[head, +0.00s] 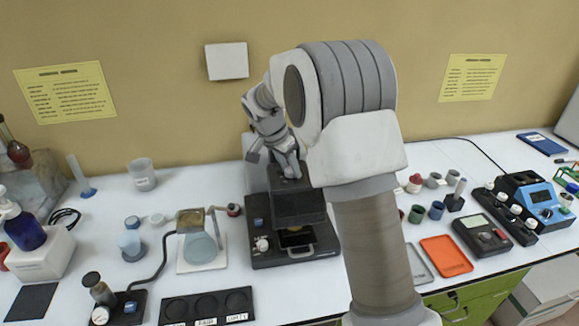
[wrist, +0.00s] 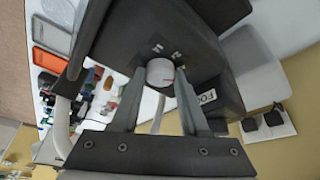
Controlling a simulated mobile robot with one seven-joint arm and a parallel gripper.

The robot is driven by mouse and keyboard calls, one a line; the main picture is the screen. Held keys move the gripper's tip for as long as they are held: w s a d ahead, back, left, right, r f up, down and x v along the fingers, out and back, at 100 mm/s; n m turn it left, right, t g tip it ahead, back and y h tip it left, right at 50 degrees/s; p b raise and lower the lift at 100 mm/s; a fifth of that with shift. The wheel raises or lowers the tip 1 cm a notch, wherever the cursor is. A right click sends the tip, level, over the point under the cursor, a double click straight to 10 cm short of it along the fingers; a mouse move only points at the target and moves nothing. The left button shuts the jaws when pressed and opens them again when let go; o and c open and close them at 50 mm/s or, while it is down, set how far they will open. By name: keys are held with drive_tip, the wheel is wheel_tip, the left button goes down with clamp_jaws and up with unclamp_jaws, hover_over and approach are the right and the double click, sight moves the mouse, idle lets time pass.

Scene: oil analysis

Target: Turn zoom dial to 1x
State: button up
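The zoom dial (wrist: 160,73) is a round, pale grey knob with a red mark on its right part. It sits on the side of the dark microscope head in the wrist view. Two small white labels (wrist: 166,50) show just above it, too small to read surely. My gripper (wrist: 160,76) has one finger on each side of the dial, fingertips very close to its rim. I cannot tell whether they press on it. In the head view my gripper (head: 287,168) is at the top of the dark microscope (head: 298,208); the dial is hidden there.
A white-based stand with a round flask (head: 201,246) is left of the microscope. A black tray with round wells (head: 206,304) lies in front of it. An orange tray (head: 446,256) and blue instrument (head: 535,200) are at right. The wall is close behind.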

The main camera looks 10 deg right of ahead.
clamp_jaws()
drive_tip(key=shift+n+b, duration=0.3)
drive_tip(key=n+t+b, duration=0.1)
drive_tip(key=n, duration=0.1)
drive_tip(key=shift+s+d+f+n+y+b, duration=0.1)
drive_tip(key=shift+n+y+b, duration=0.2)
drive_tip(key=shift+y+b, duration=0.1)
drive_tip(key=n, duration=0.2)
drive_tip(key=n+y, duration=0.1)
drive_tip(key=n, duration=0.1)
drive_tip(key=shift+d+n+t+y, duration=0.15)
drive_tip(key=shift+n+t+y, duration=0.15)
drive_tip(key=shift+t, duration=0.1)
drive_tip(key=n+y+p, duration=0.1)
drive_tip(key=n+y, duration=0.1)
drive_tip(key=n, duration=0.4)
drive_tip(key=shift+d, duration=0.15)
drive_tip(key=n+y, duration=0.1)
drive_tip(key=n, duration=0.2)
drive_tip(key=n+g+y+p, duration=0.1)
drive_tip(key=n, duration=0.2)
drive_tip(key=shift+d, duration=0.1)
